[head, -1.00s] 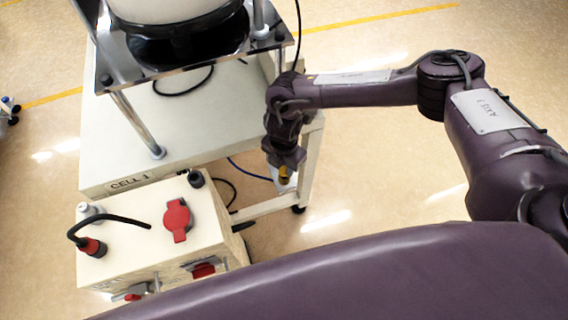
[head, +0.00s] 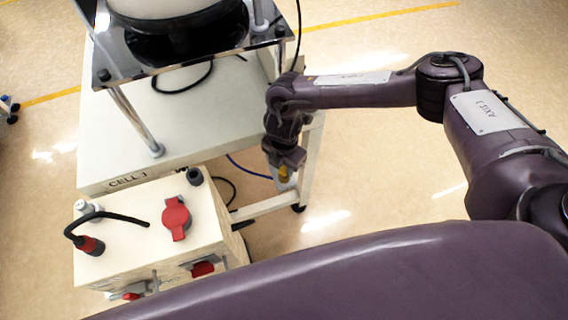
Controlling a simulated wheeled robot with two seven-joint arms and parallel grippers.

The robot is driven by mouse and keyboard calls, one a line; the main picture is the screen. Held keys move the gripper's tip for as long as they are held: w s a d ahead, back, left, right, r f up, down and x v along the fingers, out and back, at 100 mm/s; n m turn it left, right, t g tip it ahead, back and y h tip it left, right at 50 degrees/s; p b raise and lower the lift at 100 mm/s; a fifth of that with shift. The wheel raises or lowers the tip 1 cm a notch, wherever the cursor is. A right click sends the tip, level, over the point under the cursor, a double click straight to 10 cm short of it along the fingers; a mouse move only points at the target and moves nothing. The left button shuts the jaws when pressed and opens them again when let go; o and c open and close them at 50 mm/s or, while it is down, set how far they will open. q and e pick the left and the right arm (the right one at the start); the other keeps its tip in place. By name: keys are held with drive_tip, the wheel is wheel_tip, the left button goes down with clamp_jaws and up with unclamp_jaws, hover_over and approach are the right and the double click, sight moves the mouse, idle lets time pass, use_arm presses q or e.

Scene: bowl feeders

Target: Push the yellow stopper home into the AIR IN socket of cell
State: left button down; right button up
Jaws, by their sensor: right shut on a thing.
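My right gripper (head: 284,172) is near the front right corner of the cell 1 bench, pointing down. It is shut on the small yellow stopper (head: 284,174), of which only a little shows below the gripper body. A pale plate or block (head: 287,184) lies right behind and below the stopper; I cannot tell whether they touch. The AIR IN socket cannot be made out in this view. My left gripper is not in view.
A cream control box (head: 140,235) with a red switch (head: 176,217) and a black cable (head: 110,215) stands in front. A blue hose (head: 250,172) hangs beside my right gripper.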

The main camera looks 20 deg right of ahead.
drive_tip(key=shift+f+b, duration=0.4)
drive_tip(key=shift+f, duration=0.2)
drive_tip(key=o, duration=1.4)
drive_tip(key=shift+c, duration=0.2)
drive_tip(key=shift+r, duration=0.2)
drive_tip(key=shift+r+p, duration=3.4)
drive_tip(key=shift+r, duration=0.1)
wheel_tip(320, 180, up, 4)
drive_tip(key=p, duration=0.3)
drive_tip(key=shift+p, duration=0.35)
